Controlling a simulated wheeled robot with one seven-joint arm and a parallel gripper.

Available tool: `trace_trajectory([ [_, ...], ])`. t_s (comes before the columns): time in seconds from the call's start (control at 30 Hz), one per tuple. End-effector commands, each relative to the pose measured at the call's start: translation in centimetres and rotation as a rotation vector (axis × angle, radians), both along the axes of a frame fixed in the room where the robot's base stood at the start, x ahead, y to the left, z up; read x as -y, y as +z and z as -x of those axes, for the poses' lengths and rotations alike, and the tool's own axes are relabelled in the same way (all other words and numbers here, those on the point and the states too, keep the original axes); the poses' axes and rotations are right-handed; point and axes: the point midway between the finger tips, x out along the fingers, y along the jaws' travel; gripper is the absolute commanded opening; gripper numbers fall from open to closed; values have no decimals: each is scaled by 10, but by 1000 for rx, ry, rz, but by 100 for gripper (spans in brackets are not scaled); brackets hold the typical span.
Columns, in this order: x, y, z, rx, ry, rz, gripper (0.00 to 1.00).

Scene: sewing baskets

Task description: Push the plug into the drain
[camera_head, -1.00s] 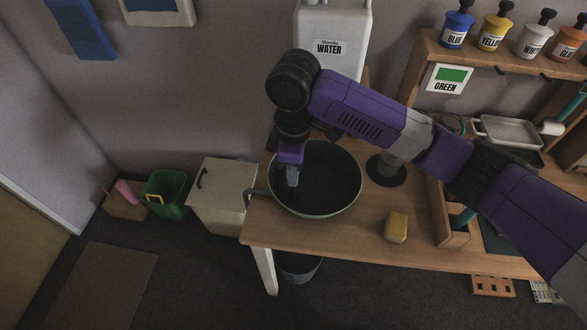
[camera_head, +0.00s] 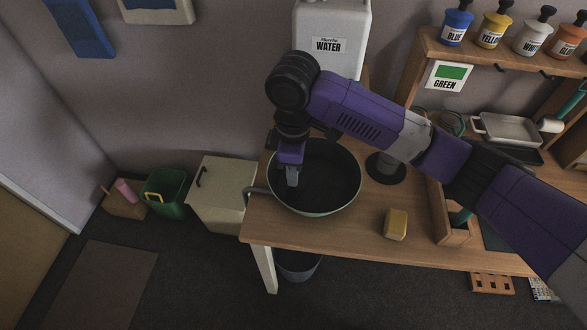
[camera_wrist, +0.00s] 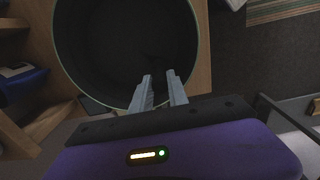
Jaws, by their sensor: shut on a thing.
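A round dark basin (camera_head: 338,184) with a pale rim is set in the wooden counter; its wall also shows in the wrist view (camera_wrist: 75,50). My gripper (camera_head: 292,183) points down inside the basin, near its left side. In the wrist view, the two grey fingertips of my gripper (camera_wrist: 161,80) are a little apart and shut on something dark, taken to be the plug. The plug's outline cannot be told from the dark basin behind it. The drain is not discernible in the dark basin floor.
A yellow sponge-like block (camera_head: 396,224) lies on the counter (camera_head: 345,235) right of the basin. A white water container (camera_head: 328,35) stands behind. A grey pipe-like handle (camera_head: 256,191) is at the basin's left edge. A bucket (camera_head: 298,266) stands below.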

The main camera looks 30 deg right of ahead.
Motion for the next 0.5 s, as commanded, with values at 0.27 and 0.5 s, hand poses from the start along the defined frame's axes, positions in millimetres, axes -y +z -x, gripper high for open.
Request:
trace_trajectory([
  [0.27,0,-6,0,0,0,0,0],
  [0.5,0,-11,0,0,-1,0,0],
])
